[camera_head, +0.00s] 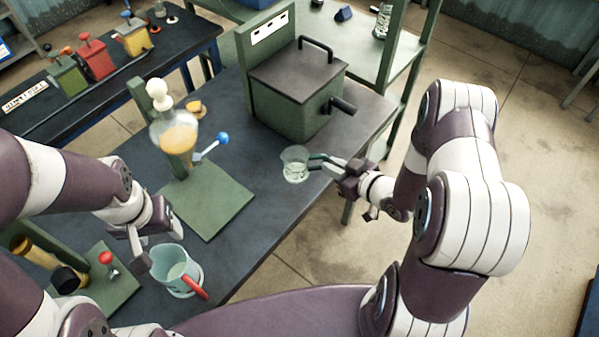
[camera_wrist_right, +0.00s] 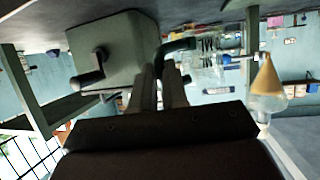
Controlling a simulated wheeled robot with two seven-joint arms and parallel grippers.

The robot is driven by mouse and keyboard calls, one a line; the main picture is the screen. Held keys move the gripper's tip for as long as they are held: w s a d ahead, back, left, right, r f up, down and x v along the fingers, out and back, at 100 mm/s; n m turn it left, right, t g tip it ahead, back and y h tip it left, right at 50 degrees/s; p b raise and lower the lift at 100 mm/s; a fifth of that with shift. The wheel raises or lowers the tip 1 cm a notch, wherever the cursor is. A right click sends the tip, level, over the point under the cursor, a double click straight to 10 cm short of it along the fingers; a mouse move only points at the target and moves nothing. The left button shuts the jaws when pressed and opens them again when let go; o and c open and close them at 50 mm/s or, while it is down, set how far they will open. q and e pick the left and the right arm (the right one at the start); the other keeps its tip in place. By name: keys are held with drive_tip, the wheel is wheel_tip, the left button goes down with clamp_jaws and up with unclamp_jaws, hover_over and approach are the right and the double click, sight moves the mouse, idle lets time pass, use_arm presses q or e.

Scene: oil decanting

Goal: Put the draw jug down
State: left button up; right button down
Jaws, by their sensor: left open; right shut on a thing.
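A clear glass jug with a dark green handle, which I take as the draw jug (camera_head: 296,165), is upright near the table's front edge, in front of the green box. My right gripper (camera_head: 337,165) is shut on its handle. The jug also shows in the right wrist view (camera_wrist_right: 206,68), with the handle (camera_wrist_right: 178,44) between the fingers (camera_wrist_right: 160,85). I cannot tell whether its base touches the table. My left gripper (camera_head: 156,238) is open and empty, just behind a second clear jug (camera_head: 176,270) with a red handle.
A dark-lidded green box (camera_head: 290,95) with a crank stands behind the draw jug. A glass funnel (camera_head: 177,135) with amber liquid hangs over a green base plate (camera_head: 212,200). Bare dark tabletop (camera_head: 262,205) lies between plate and draw jug.

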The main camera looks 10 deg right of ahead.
sight(314, 167)
drive_tip(key=w+a+f, duration=0.3)
drive_tip(key=w+a, duration=0.1)
drive_tip(key=shift+w+a+f+p, duration=0.15)
drive_tip(key=shift+w+f+p, duration=0.2)
drive_tip(key=shift+f, duration=0.05)
drive_tip(key=shift+a+f, duration=0.15)
drive_tip(key=shift+f, duration=0.1)
wheel_tip(314, 167, down, 3)
drive_tip(key=shift+r+p, duration=0.1)
drive_tip(key=shift+p, duration=0.25)
drive_tip(key=shift+f, duration=0.4)
drive_tip(key=shift+w+f, duration=0.1)
drive_tip(key=shift+w, duration=0.05)
drive_tip(key=shift+f+b, duration=0.2)
drive_tip(key=shift+b, duration=0.1)
drive_tip(key=c, duration=1.4)
unclamp_jaws()
drive_tip(key=shift+o, duration=1.3)
